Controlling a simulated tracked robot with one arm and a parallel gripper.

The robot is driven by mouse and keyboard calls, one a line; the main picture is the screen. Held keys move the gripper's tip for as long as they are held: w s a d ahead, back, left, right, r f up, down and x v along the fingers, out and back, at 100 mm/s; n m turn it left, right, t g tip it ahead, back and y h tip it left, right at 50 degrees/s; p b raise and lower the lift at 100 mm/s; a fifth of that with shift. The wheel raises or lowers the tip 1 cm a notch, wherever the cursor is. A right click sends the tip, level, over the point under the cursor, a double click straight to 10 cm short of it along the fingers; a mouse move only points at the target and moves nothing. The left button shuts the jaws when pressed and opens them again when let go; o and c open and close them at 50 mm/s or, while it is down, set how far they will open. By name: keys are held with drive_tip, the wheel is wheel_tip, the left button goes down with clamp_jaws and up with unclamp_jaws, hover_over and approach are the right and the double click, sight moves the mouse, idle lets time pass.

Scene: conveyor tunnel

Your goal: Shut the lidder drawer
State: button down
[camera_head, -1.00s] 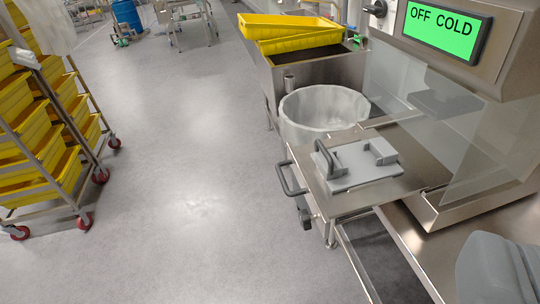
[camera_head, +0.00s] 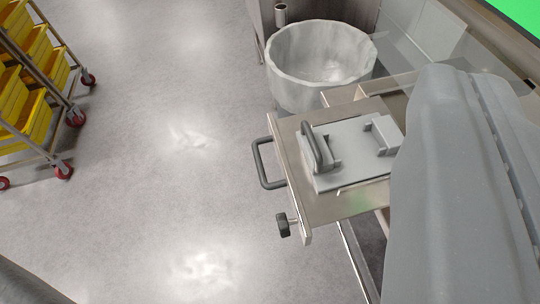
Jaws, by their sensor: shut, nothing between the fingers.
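The lidder drawer (camera_head: 315,200) stands pulled out to the left from the steel machine at the right of the view. A dark loop handle (camera_head: 268,165) sits on its front, and a dark knob (camera_head: 284,226) is below that. A grey plate (camera_head: 350,150) with two raised grips lies on the drawer. A large grey part of my arm (camera_head: 460,200) covers the right side and hides the drawer's inner end. My gripper's fingers are not in view, so I see no contact with the drawer.
A round bin with a whitish liner (camera_head: 320,62) stands just behind the drawer. A wheeled rack with yellow trays (camera_head: 32,115) is at the far left. The grey floor (camera_head: 160,190) between rack and drawer is clear. A green display (camera_head: 520,15) shows at the top right.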

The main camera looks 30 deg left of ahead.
drive_tip(key=w+a+f+n+g+p, duration=0.1)
drive_tip(key=w+a+f+g+p, duration=0.25)
drive_tip(key=w+f, duration=0.4)
drive_tip(key=w+a+f+n+g+p, duration=0.1)
drive_tip(key=w+a+f+g+p, duration=0.1)
drive_tip(key=w+a+f+p, duration=0.55)
drive_tip(key=a+f+n+g+h+p, duration=0.1)
drive_tip(key=a+f+n+p, duration=0.2)
drive_tip(key=f, duration=0.6)
drive_tip(key=a+f+n+g+h+p, duration=0.15)
drive_tip(key=a+f, duration=0.25)
drive_tip(key=f, duration=0.6)
drive_tip(key=x, duration=0.9)
drive_tip(key=shift+w+a+f+m, duration=0.2)
drive_tip(key=shift+a+f+m, duration=0.05)
drive_tip(key=shift+f+m, duration=0.2)
drive_tip(key=shift+r, duration=0.1)
